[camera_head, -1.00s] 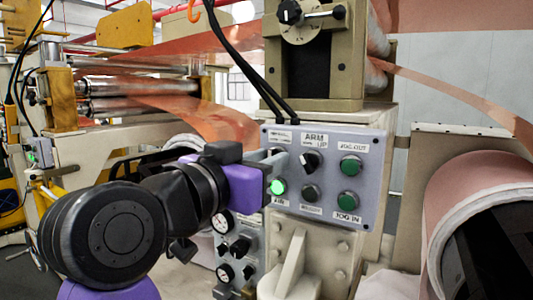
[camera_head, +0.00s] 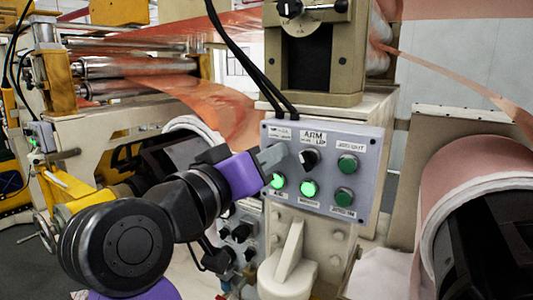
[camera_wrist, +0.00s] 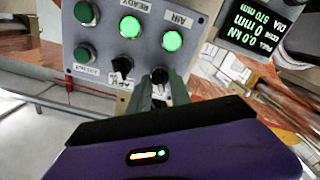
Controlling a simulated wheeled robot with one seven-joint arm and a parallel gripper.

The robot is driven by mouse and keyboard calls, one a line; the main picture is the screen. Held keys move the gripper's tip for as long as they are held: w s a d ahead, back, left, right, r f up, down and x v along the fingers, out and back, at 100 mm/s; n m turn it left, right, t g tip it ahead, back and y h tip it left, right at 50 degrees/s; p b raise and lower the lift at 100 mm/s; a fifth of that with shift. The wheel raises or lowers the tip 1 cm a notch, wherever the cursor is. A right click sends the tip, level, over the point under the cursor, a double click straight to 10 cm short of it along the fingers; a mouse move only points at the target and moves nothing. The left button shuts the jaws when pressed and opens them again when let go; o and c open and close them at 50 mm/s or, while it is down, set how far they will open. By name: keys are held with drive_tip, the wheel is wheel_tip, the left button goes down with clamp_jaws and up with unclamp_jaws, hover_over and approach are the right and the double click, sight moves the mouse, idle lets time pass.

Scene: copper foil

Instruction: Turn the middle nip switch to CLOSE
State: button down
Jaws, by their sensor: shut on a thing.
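The grey control panel (camera_head: 328,170) faces me at mid-frame in the head view. My gripper (camera_head: 272,157) reaches its upper left corner, and its jaws are shut on the black selector knob (camera_wrist: 160,76) there. In the head view the jaws hide this knob, and its small label (camera_head: 279,133) is too blurred to read fully. To its right is the ARM selector knob (camera_head: 309,158), apart from my jaws; it also shows in the wrist view (camera_wrist: 122,66). I cannot tell which position the held knob points to.
Below the knobs, the AIR lamp (camera_head: 277,181) and READY lamp (camera_head: 308,188) glow green. Green jog buttons (camera_head: 347,164) are on the right. Black cables (camera_head: 240,60) hang above the panel. A copper roll (camera_head: 475,180) stands right, and a dark readout (camera_wrist: 261,22) shows in the wrist view.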

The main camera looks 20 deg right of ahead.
idle(0.3)
drive_tip(key=c, duration=1.5)
unclamp_jaws()
drive_tip(key=shift+c, duration=0.2)
drive_tip(key=shift+a, duration=0.15)
drive_tip(key=b+v, duration=0.2)
drive_tip(key=v, duration=0.5)
drive_tip(key=shift+s+a, duration=0.2)
drive_tip(key=shift+a, duration=0.05)
